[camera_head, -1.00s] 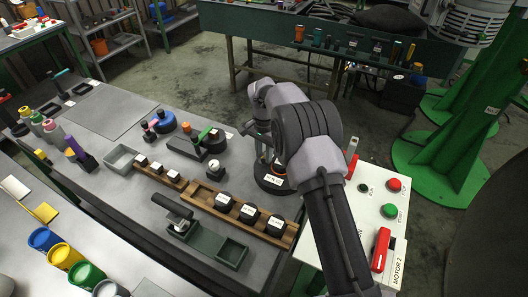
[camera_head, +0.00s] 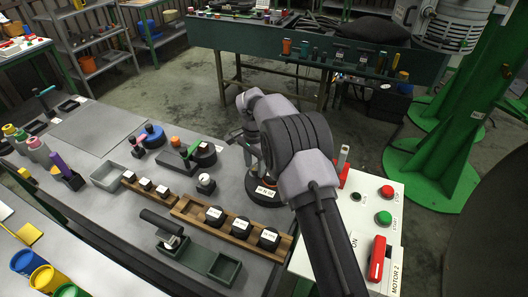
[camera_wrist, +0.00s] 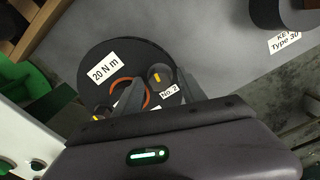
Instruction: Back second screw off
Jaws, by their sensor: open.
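A black disc-shaped base (camera_wrist: 105,62) labelled 20 N m lies below my gripper in the wrist view. It also shows in the head view (camera_head: 263,193), under the end of my arm. An orange ring (camera_wrist: 146,97) is on the disc. A dark round screw head with a yellow mark, next to the label No. 2 (camera_wrist: 158,77), sits between my finger lines. Another yellow-marked screw head (camera_wrist: 102,114) is at the disc's lower left, partly hidden by my gripper. My gripper (camera_wrist: 160,85) is open, its fingers to either side of No. 2; contact cannot be told.
A wooden rack (camera_head: 225,228) with several black weights stands left of the disc. A green tray (camera_head: 222,267) with a black-handled tool is in front. A white control panel (camera_head: 352,225) with red and green buttons is at the right. A black part labelled Type 30 (camera_wrist: 285,15) is nearby.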

